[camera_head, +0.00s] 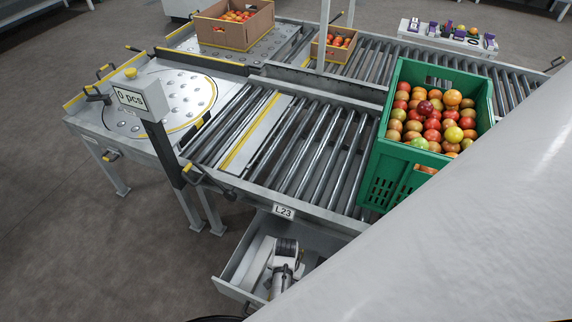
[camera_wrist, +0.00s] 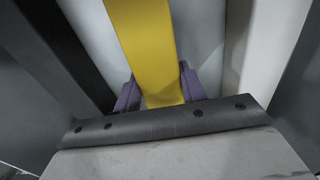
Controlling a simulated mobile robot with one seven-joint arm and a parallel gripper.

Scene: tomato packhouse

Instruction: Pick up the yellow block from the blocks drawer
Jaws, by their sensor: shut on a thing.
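In the wrist view, the long yellow block (camera_wrist: 146,45) runs between the two purple fingers of my gripper (camera_wrist: 158,92). The fingers are shut on its sides. In the head view, the open grey drawer (camera_head: 234,291) sticks out below the roller conveyor, under the L23 label. The end of my arm reaches down into it, and there my fingers and the yellow block are hidden. I cannot tell whether the block touches the drawer floor.
In the wrist view, a dark piece (camera_wrist: 62,50) lies left of the block and a white piece (camera_wrist: 272,45) lies right. A green crate (camera_head: 375,185) of tomatoes stands on the roller conveyor (camera_head: 300,150) above the drawer. A counter post (camera_head: 168,150) stands left.

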